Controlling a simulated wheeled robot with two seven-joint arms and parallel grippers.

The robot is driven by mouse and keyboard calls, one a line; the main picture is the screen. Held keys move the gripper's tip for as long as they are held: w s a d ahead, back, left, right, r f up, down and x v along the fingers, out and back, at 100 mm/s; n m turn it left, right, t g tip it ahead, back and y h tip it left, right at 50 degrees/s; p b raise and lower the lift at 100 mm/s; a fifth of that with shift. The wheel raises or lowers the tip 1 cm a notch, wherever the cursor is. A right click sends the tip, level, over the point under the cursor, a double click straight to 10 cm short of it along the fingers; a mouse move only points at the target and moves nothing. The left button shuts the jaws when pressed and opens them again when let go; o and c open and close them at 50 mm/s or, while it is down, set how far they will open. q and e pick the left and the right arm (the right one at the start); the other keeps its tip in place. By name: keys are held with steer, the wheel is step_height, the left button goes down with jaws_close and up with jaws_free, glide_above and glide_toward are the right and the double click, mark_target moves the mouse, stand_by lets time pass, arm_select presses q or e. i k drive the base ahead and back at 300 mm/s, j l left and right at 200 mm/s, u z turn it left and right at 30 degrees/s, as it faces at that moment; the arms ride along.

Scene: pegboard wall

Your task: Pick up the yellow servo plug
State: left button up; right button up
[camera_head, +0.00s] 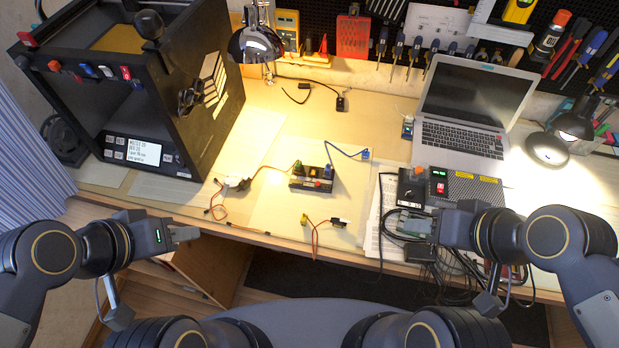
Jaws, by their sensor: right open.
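A small yellow servo plug (304,219) lies near the front edge of the workbench, at the middle of the view. A thin orange-red lead (315,236) joins it and loops toward a small dark connector (340,222) on its right. My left gripper (188,234) is left of the plug, at the bench's front edge, well apart from it; its finger gap is too small to make out. My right gripper (408,223) is open, right of the plug, over black cables and printed paper. Neither gripper touches the plug.
A small black board (311,184) with coloured plugs and wires sits behind the yellow plug. A black printer-like enclosure (130,90) stands left. A laptop (468,115), a black power box (465,187) and tangled cables crowd the right.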

mark_target(303, 219)
steer(key=u, duration=0.45)
steer(key=k+l+u, duration=0.1)
steer(key=l+u, duration=0.15)
steer(key=u, duration=0.2)
steer(key=k+l+u, duration=0.15)
steer(key=u, duration=0.25)
steer(key=k+l+u, duration=0.15)
steer(key=u, duration=0.3)
